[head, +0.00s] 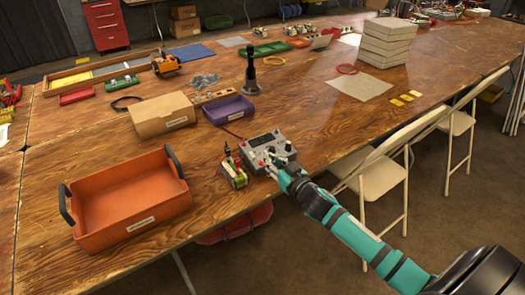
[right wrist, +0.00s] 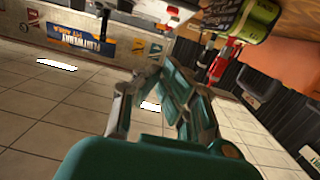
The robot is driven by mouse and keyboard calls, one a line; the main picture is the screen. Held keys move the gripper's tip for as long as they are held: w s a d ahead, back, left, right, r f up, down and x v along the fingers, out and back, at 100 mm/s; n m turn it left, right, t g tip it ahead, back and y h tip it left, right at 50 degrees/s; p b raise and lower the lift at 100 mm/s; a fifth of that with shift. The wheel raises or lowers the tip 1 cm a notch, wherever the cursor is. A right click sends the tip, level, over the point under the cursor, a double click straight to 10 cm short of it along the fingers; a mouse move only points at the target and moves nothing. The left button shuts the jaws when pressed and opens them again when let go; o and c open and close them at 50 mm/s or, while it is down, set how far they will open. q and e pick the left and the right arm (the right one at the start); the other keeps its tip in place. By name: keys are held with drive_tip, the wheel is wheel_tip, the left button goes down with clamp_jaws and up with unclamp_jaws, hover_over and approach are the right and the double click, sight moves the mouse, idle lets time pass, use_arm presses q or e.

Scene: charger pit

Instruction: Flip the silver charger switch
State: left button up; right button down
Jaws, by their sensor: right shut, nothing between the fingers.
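The grey charger (head: 262,144) sits near the front edge of the wooden table in the head view, with a dark display and small knobs on top. My right gripper (head: 277,160) is at the charger's front right side and hides part of its top. I cannot tell whether it touches. The silver switch is too small to make out. In the right wrist view my right gripper (right wrist: 156,95) is shut and empty. A green battery pack (head: 234,172) lies left of the charger; it also shows in the right wrist view (right wrist: 258,20). My left gripper is not in view.
An orange tray (head: 130,222) stands front left, with a brown box (head: 163,118) and a purple bin (head: 230,110) behind. A black stand (head: 250,72) rises farther back. Beige folding chairs (head: 385,180) stand along the right edge.

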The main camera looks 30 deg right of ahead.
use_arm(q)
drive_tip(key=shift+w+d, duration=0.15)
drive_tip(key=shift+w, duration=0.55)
use_arm(e)
drive_tip(key=s, duration=0.3)
drive_tip(key=shift+s+f, duration=0.1)
drive_tip(key=shift+s, duration=0.1)
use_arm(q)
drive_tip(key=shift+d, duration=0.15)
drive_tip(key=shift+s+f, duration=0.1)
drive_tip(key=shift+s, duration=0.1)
